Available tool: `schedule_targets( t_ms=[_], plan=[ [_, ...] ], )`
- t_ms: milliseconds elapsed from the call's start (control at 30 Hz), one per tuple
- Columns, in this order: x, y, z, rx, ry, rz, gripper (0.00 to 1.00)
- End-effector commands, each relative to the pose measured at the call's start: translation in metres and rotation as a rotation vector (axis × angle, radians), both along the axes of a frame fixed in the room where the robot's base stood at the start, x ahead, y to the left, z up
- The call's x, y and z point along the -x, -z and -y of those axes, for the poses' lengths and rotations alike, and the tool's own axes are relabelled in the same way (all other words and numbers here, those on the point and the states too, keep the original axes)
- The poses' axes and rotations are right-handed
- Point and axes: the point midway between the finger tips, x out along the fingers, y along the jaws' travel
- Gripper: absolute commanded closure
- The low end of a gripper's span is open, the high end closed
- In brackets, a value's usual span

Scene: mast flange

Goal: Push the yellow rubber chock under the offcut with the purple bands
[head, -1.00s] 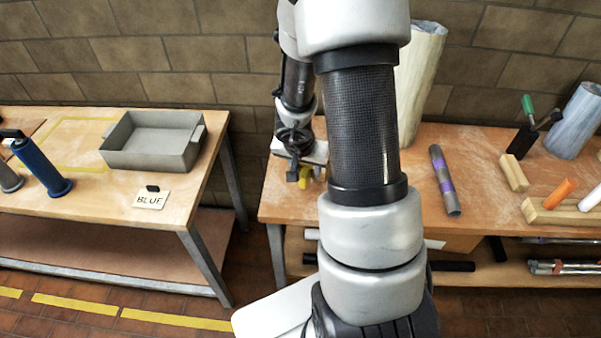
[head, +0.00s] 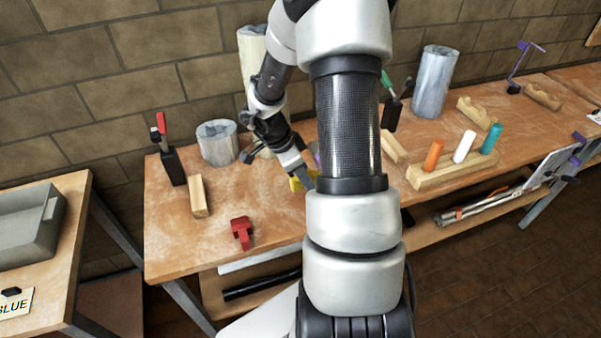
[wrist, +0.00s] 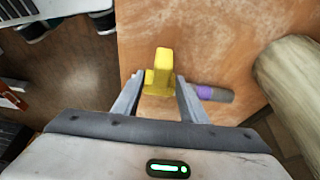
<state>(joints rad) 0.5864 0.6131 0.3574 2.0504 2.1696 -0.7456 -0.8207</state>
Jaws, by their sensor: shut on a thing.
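The yellow rubber chock (wrist: 163,65) is between the fingers of my gripper (wrist: 160,103) in the wrist view, and my gripper is shut on it. In the head view the chock (head: 298,184) shows at the tip of my gripper (head: 303,180), over the wooden bench, partly hidden by my arm. The grey offcut with purple bands (wrist: 213,93) lies just right of the chock and right finger in the wrist view. Its left end is hidden behind that finger. In the head view my arm hides most of the offcut. I cannot tell whether the chock touches the bench or offcut.
A red clamp-like piece (head: 241,232) and a wooden block (head: 199,196) are on the bench (head: 172,250) to the left. A wooden holder (head: 455,171) with coloured pegs is to the right. A pale cylinder (wrist: 288,85) stands right of the offcut in the wrist view.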

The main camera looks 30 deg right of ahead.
Motion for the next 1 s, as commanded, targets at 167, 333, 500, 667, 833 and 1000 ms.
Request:
schedule_targets(
  t_ms=[167,333,500,667,833,1000],
  plan=[
    [0.002,0.000,-0.001,0.000,0.027,-0.001,0.86],
    [0.002,0.000,0.000,0.000,0.027,-0.001,0.86],
    [0.002,0.000,0.000,0.000,0.025,0.000,0.86],
    [0.002,-0.002,-0.001,-0.001,0.025,-0.001,0.86],
    [0.002,0.008,-0.001,-0.002,0.025,-0.002,0.86],
    [0.002,0.022,-0.001,-0.001,0.025,-0.001,0.86]
  ],
)
